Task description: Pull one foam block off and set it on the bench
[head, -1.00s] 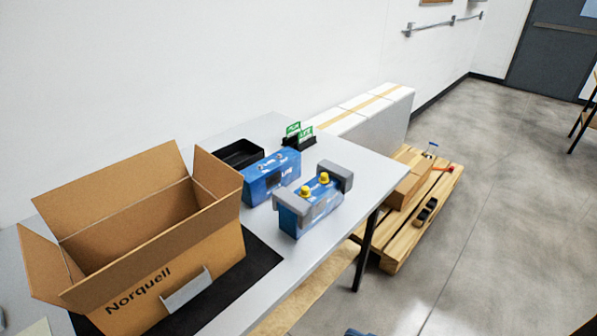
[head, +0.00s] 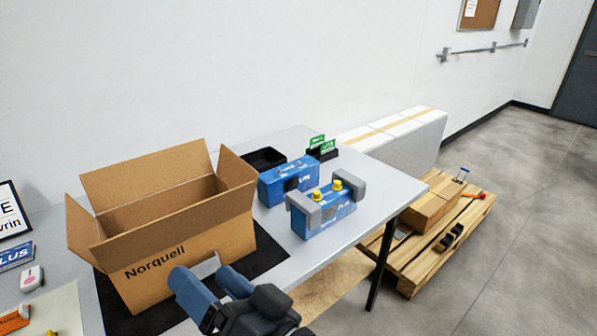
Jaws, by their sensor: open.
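A blue analyser (head: 326,222) with two yellow knobs on top stands near the bench's right end. One grey foam block (head: 303,210) caps its left end, and another grey foam block (head: 352,188) caps its right end. Both look seated on the analyser. The grey bench (head: 379,205) has bare surface to the right of it. My gripper (head: 213,279), with blue fingers, is at the bottom of the head view, in front of the carton and left of and nearer than the analyser. It is open, apart from both foam blocks, and I see nothing between its fingers.
An open Norquell carton (head: 195,248) stands on a black mat (head: 262,258) at left. A second blue unit (head: 279,185), a black tray (head: 265,158) and green cards in a holder (head: 318,144) are behind the analyser. A loaded wooden pallet (head: 470,215) lies on the floor at right.

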